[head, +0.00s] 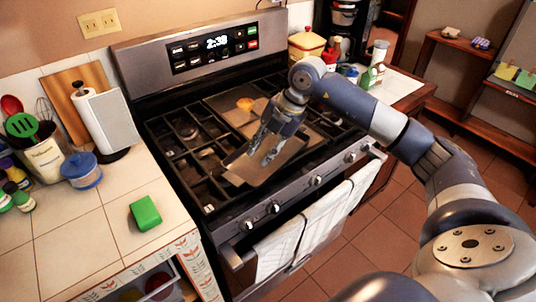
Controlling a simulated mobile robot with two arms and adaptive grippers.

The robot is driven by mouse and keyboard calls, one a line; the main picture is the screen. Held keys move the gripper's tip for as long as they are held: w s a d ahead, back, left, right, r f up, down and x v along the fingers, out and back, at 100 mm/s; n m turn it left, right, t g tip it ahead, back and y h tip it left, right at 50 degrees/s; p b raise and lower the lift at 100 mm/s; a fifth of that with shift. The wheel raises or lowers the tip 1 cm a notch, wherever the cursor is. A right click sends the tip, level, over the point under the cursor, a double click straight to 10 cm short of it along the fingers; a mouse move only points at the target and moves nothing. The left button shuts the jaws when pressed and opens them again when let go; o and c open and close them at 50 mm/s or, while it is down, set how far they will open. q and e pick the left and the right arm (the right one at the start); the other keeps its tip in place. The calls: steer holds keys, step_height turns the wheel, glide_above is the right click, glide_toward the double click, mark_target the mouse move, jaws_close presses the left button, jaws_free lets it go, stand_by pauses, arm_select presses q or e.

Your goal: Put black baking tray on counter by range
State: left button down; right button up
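A flat, dark brownish tray (244,170), which looks like the black baking tray, is at the front middle of the range top, over the black grates. My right gripper (267,155) comes in from the right, with its fingers pointing down in front of the tray's surface. The fingers and wrist hide part of the tray. I cannot tell whether the fingers touch or grip it, or whether the tray rests flat on the grates. My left gripper is out of view.
The tiled counter (85,230) left of the range holds a green sponge (145,213), a paper towel roll (107,120), a utensil crock (44,160) and a blue-lidded jar (82,171). Its middle is clear. The right counter (398,88) holds several jars and a coffee maker.

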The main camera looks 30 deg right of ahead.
steer(key=s+d+r+m+h, duration=0.1)
steer(key=s+d+m+h, duration=0.15)
steer(key=d, duration=0.55)
steer(key=p, duration=0.1)
glide_toward(285, 160)
steer(key=s+a, duration=0.1)
steer(key=a, duration=0.2)
steer(key=shift+n+g, duration=0.25)
steer(key=shift+g, duration=0.25)
steer(key=f+p, duration=0.1)
steer(key=f, duration=0.1)
steer(key=f+p, duration=0.1)
steer(key=f, duration=0.1)
steer(key=w+f, duration=0.1)
steer(key=f, duration=0.1)
steer(key=shift+d+f+p, duration=0.1)
steer(key=shift+p, duration=0.3)
steer(key=shift+f, duration=0.25)
jaws_close()
steer(key=shift+r, duration=0.1)
